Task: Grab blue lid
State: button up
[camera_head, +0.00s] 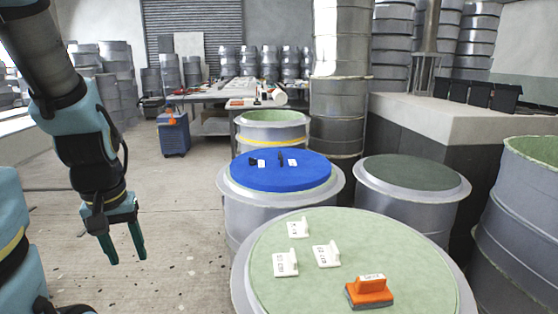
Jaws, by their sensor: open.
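The blue lid (285,179) is a flat round blue disc resting on top of a grey drum in the middle of the view. A few small dark and white items lie on it near its centre. My gripper (123,252) hangs at the left with its two green fingers pointing down and spread apart. It is empty, over the floor, to the left of the blue lid and apart from it.
A nearer drum with a pale green top (300,270) holds white blocks and an orange block (369,291). A drum with a dark green top (411,172) stands right of the blue lid. A blue cabinet (174,135) and worktable stand behind. Floor at left is clear.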

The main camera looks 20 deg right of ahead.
aim_at(277, 170)
jog(key=i+z, duration=0.1)
jog(key=i, duration=0.75)
jog(key=i+j+z, duration=0.1)
jog(key=i, duration=0.75)
jog(key=i+j+z, duration=0.15)
jog(key=i+z, duration=0.35)
jog(key=i+j+z, duration=0.25)
jog(key=z, duration=0.2)
jog(key=i+j+z, duration=0.35)
jog(key=z, duration=0.15)
jog(key=j, duration=0.1)
